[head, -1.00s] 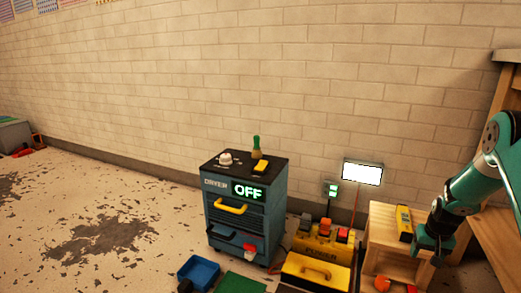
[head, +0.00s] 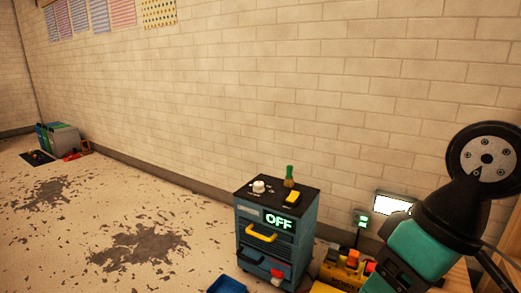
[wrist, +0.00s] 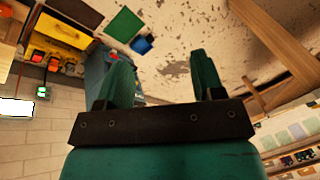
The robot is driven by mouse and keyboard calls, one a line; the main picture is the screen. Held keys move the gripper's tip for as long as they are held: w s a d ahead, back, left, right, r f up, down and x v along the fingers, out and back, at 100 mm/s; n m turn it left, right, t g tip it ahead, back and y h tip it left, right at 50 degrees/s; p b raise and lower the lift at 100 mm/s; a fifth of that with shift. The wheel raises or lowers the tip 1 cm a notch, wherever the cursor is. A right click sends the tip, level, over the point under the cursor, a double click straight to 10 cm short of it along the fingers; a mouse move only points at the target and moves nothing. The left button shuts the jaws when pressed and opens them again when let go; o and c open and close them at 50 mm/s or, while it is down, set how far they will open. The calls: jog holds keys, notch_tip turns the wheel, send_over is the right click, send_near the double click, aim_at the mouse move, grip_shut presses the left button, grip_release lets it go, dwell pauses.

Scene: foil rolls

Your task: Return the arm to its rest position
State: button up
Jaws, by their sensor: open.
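My arm shows at the right side of the head view, with its black round joint and teal link in front of the wall; the gripper end is not visible there. In the wrist view my gripper (wrist: 162,82) is open, with two teal fingers apart and nothing between them. The wrist picture is turned over, with the floor at the top and the wall at the lower left.
A blue dryer cabinet (head: 262,240) reading OFF stands by the wall. A blue bin (head: 228,285) sits at its foot. Yellow equipment (head: 347,268) and a lit white panel (head: 392,204) are partly behind my arm. Wooden framing (wrist: 270,45) shows in the wrist view.

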jog(key=s+r+p, duration=0.3)
jog(key=r+p, duration=3.5)
jog(key=r, duration=0.1)
jog(key=shift+s+a+n, duration=0.15)
jog(key=shift+a+n, duration=0.2)
jog(key=shift+n, duration=0.05)
